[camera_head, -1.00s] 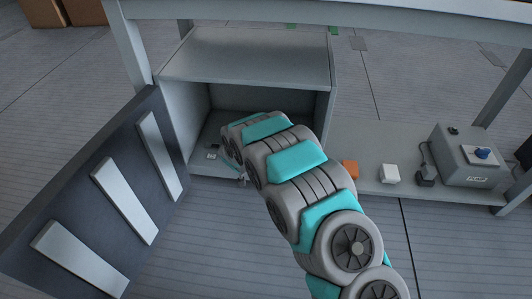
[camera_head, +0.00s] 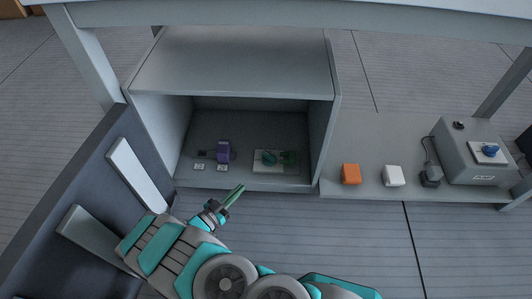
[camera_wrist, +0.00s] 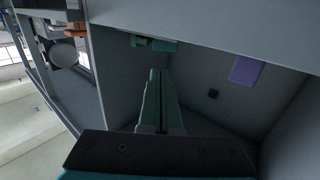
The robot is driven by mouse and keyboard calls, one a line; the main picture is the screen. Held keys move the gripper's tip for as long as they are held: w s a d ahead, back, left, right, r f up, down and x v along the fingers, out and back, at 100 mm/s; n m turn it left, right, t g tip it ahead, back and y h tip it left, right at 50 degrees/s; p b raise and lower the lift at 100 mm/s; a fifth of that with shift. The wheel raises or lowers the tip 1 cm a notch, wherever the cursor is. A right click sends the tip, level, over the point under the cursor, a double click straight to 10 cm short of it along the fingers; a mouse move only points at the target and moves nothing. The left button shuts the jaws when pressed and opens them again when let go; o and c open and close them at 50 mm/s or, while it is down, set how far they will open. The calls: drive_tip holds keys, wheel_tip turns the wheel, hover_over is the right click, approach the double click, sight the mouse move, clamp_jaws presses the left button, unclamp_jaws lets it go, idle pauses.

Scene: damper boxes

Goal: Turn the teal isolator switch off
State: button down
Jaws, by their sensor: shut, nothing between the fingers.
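The teal isolator switch (camera_head: 268,157) sits on a pale plate inside the open grey box, in the head view. A green block (camera_head: 289,157) is at its right. In the wrist view a teal part (camera_wrist: 164,46) shows near the top, beside a green one (camera_wrist: 138,41). The switch's exact handle position is too small to tell. My gripper (camera_head: 238,189) is in front of the box opening, below and left of the switch and apart from it. Its green fingers (camera_wrist: 158,98) are shut and empty in the wrist view.
A purple part (camera_head: 223,151) stands left of the switch, with small labels before it. The box's dark door (camera_head: 90,170) is swung open at left. Orange (camera_head: 351,174) and white (camera_head: 393,176) blocks and a pump box (camera_head: 470,158) stand on the right shelf.

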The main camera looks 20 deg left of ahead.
sight(271, 160)
drive_tip(key=x, duration=1.4)
drive_tip(key=shift+d+r+b, duration=0.15)
drive_tip(key=shift+d+b, duration=0.05)
drive_tip(key=shift+b, duration=0.2)
drive_tip(key=shift+w, duration=0.1)
